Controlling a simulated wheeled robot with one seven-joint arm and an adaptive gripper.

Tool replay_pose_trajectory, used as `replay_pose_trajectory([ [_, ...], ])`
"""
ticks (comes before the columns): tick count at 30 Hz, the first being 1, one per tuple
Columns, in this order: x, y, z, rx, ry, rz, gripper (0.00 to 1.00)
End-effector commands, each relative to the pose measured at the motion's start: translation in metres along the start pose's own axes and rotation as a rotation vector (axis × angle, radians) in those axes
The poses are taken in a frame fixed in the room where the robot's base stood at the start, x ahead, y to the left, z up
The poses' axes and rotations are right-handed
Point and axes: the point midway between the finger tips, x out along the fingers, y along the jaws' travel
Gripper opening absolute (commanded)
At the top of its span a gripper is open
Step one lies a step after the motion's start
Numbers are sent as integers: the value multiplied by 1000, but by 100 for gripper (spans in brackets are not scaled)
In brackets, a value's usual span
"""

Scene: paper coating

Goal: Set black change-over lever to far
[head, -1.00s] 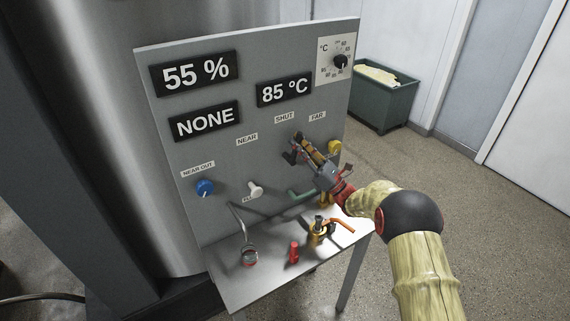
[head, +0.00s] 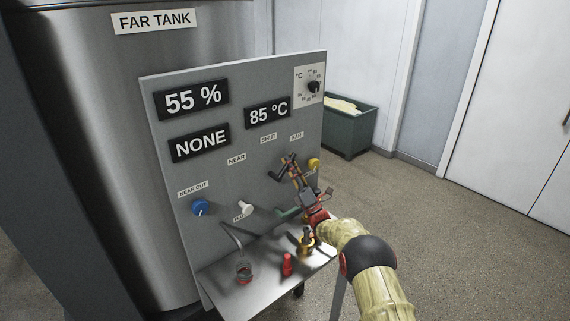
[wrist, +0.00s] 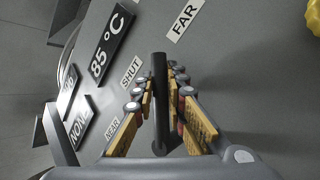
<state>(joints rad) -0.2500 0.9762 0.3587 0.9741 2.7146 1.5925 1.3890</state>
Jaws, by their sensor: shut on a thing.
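The black change-over lever (wrist: 160,105) shows in the wrist view as a straight black bar between my gripper's padded fingers. My gripper (wrist: 163,90) is closed around it; the head view also shows my gripper (head: 291,166) at the panel, below the SHUT label (head: 268,139) and FAR label (head: 296,137). The NEAR label (head: 236,159) is further left. In the head view my gripper covers much of the lever, and I cannot tell exactly which label it points to. A display on the panel reads NONE (head: 200,143).
A blue knob (head: 200,207), a white lever (head: 243,209) and a yellow knob (head: 314,164) are on the panel. A shelf (head: 222,279) below holds a red object (head: 287,265) and a brass fitting (head: 306,241). A green bin (head: 350,133) stands behind. Floor on the right is clear.

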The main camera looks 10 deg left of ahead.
Motion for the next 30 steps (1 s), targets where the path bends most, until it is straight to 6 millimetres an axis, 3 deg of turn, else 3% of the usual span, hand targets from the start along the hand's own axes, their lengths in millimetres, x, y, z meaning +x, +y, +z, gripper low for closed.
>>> replay_pose_trajectory([
  [13,-3,-3,1,5,-6,-9,0],
  [14,-3,-3,1,5,-6,-9,15],
  [21,-2,-2,1,5,-4,-7,28],
  [30,-1,-1,1,5,-4,-5,31],
])
